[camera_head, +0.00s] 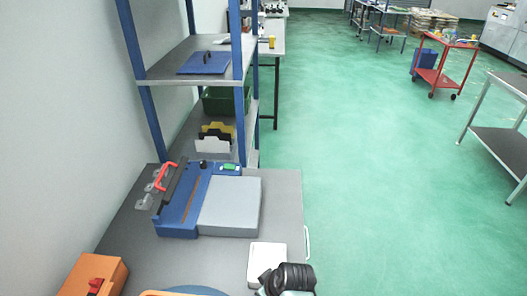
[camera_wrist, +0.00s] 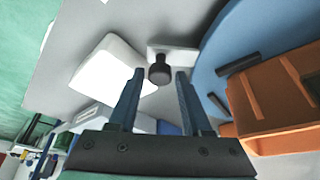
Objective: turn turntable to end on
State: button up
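The turntable (camera_wrist: 228,48) is a large blue disc at the right of the wrist view, with dark bars on it. Only a sliver of its blue edge (camera_head: 185,291) shows at the bottom of the head view. An orange piece with slots (camera_wrist: 285,105) overlaps the disc in the wrist view. A black knob (camera_wrist: 159,75) stands on a pale plate (camera_wrist: 172,53) beside the disc. My gripper (camera_wrist: 160,82) is open. Its two fingers appear on either side of the knob, with visible gaps; I cannot tell the depth between them. The turntable's full orientation is hidden.
A white box (camera_wrist: 105,68) is left of the knob. On the bench stand a blue device (camera_head: 182,205) with a grey slab (camera_head: 230,207) and an orange box (camera_head: 92,277). A blue-post shelf (camera_head: 190,58) rises behind. Green floor (camera_head: 350,150) lies open to the right.

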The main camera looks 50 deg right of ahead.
grip_shut()
dwell(1.1)
